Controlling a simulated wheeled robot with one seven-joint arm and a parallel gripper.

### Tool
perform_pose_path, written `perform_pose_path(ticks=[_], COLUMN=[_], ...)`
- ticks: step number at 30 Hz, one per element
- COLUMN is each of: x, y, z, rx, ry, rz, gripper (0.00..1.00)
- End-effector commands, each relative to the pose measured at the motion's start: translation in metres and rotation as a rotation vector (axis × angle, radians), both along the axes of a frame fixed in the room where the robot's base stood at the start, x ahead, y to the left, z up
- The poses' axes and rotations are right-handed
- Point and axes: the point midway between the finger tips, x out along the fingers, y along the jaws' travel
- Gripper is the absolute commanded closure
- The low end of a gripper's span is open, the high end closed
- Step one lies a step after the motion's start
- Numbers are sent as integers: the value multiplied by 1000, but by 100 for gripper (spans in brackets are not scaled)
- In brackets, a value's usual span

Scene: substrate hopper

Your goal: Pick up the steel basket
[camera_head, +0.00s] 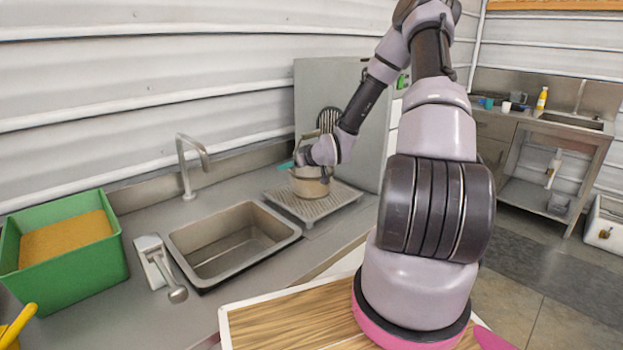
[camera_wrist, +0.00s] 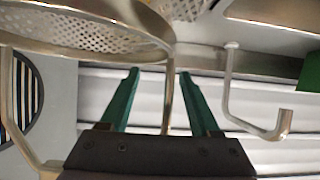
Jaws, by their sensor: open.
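The steel basket (camera_head: 311,187) stands on the ribbed drainboard right of the sink, partly hidden behind my gripper (camera_head: 287,164). In the wrist view, the basket (camera_wrist: 85,35) fills the upper left with its perforated wall and round rim. My gripper (camera_wrist: 158,73) shows two teal fingers, spread apart. A thin metal bar, which looks like part of the basket's handle (camera_wrist: 168,100), passes between the fingers in the picture. I cannot tell whether either finger touches it.
The drainboard (camera_head: 345,194) adjoins the sink (camera_head: 225,240); a faucet (camera_head: 188,165) rises behind the sink. A green bin (camera_head: 90,268) of tan substrate and a metal tool (camera_head: 155,262) stand left. A grey panel (camera_head: 345,100) stands close behind the basket.

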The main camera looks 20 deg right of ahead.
Motion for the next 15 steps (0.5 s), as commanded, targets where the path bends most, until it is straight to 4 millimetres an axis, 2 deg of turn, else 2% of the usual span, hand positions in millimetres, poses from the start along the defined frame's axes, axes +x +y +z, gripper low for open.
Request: perform_pose_path(ticks=[2, 5, 7, 15], x=[0, 0, 0, 0], y=[0, 0, 0, 0], z=[0, 0, 0, 0], rx=[0, 0, 0, 0], ry=[0, 0, 0, 0], rz=[0, 0, 0, 0], gripper=[37, 71, 98, 100])
